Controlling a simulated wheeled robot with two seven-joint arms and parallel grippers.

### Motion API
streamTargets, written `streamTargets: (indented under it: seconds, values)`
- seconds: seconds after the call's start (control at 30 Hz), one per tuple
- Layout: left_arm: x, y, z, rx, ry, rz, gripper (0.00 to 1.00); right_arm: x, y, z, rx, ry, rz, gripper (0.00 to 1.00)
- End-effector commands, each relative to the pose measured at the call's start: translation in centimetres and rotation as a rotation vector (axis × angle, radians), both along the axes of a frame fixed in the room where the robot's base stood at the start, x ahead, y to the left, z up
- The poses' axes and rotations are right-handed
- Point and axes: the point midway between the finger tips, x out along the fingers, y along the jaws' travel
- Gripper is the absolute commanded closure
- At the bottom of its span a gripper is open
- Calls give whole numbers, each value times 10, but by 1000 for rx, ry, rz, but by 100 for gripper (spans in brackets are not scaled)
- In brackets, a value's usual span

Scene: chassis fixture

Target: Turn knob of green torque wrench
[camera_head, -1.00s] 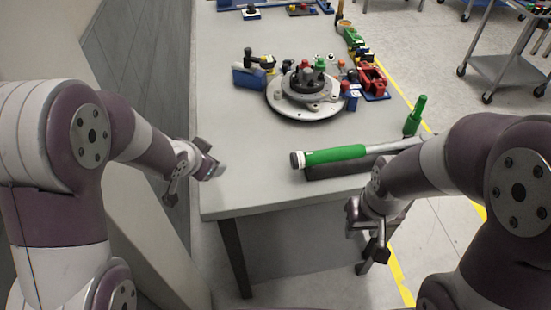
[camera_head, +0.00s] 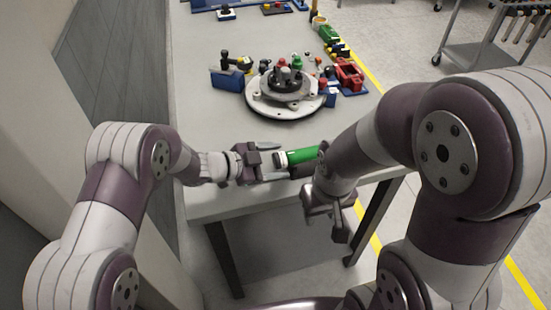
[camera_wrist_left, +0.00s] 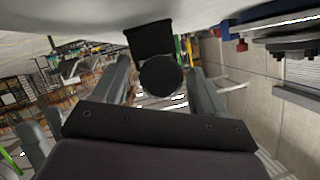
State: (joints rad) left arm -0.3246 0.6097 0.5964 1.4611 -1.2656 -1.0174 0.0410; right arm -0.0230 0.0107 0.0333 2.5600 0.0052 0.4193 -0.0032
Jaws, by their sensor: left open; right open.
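The green torque wrench (camera_head: 302,156) lies near the front edge of the table, with its far part hidden behind my right arm. Its knob (camera_head: 281,159) is at the left end of the handle. In the left wrist view the knob (camera_wrist_left: 160,76) shows end-on as a dark round disc between the two fingers. My left gripper (camera_head: 275,162) is open in front of the knob, with one finger to each side; it also shows in the left wrist view (camera_wrist_left: 160,90). I cannot tell whether a finger touches it. My right gripper (camera_head: 340,222) is open and empty, in front of the table edge.
A black support (camera_wrist_left: 150,40) sits beside the knob. A round grey fixture (camera_head: 287,96) stands mid-table, with a blue block (camera_head: 227,80) and a red part (camera_head: 350,74) near it. The left part of the table (camera_head: 205,120) is clear. A cart (camera_head: 470,45) stands at the back right.

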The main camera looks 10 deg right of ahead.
Motion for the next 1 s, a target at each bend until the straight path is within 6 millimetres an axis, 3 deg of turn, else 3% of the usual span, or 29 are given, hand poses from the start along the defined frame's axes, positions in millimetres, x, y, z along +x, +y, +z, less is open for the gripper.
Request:
streamTargets:
  seconds: [0.3, 0.47, 0.77, 1.0]
  values:
    - [1, -4, -1, 0, -1, 0, 28, 0, 0, 0, 0, 0, 0, 57]
    - [1, -4, -1, 0, -1, 0, 80, 0, 0, 0, 0, 0, 0, 57]
    - [1, -4, -3, 0, -26, 1, 82, 0, 0, -6, 0, 0, 0, 57]
    - [1, -4, -7, 4, -150, 0, 82, 0, 0, -29, 0, 0, 0, 57]
